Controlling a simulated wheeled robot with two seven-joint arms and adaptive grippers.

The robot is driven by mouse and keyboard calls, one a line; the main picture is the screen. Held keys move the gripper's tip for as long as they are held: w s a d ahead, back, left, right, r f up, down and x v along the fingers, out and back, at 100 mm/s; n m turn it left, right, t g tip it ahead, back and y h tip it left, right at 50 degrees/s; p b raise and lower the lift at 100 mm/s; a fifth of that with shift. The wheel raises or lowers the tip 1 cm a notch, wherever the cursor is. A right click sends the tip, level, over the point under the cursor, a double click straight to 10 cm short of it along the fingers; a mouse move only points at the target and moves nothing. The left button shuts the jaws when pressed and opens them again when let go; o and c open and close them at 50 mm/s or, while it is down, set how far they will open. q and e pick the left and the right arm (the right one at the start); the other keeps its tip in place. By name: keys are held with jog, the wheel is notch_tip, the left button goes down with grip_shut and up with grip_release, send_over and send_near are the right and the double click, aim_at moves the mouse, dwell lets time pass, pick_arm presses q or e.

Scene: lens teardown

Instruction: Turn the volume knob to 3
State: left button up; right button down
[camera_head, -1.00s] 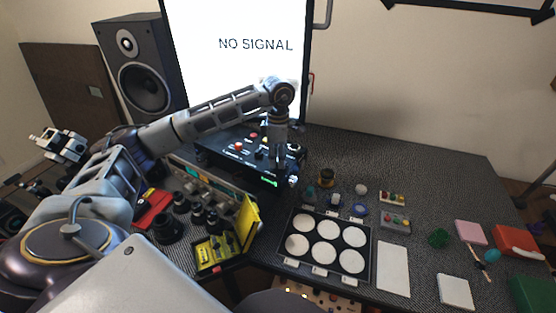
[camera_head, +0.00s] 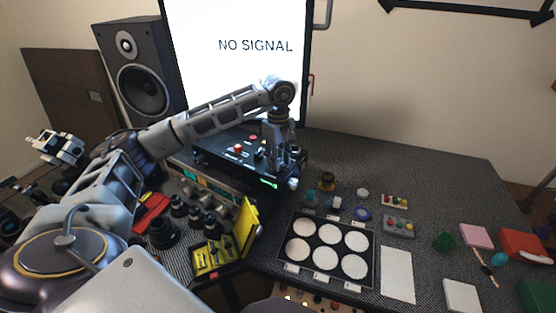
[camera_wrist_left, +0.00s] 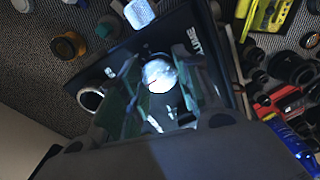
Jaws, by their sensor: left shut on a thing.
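A black audio device (camera_head: 220,162) with red buttons and a small green display stands below the monitor. My left gripper (camera_head: 284,163) points down at its right end. In the left wrist view, a round silver knob (camera_wrist_left: 159,74) with a dark index line sits between the two fingers of my left gripper (camera_wrist_left: 155,92), which are shut on it. The device's black face with the letters LUME (camera_wrist_left: 196,42) shows beside it. The scale around the knob cannot be read, so I cannot tell its number. My right gripper is out of view.
The monitor (camera_head: 238,75) showing NO SIGNAL stands behind, with a speaker (camera_head: 138,75) left. Black lens parts (camera_head: 163,232) and a yellow case (camera_head: 212,256) lie in front. A tray with white discs (camera_head: 283,250) is to the right. The table's back right is clear.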

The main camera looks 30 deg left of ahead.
pick_arm(q)
jog(key=shift+r, duration=0.1)
jog(key=o, duration=0.7)
jog(key=shift+c, duration=0.2)
jog(key=o, duration=0.4)
jog(key=shift+r, duration=5.9)
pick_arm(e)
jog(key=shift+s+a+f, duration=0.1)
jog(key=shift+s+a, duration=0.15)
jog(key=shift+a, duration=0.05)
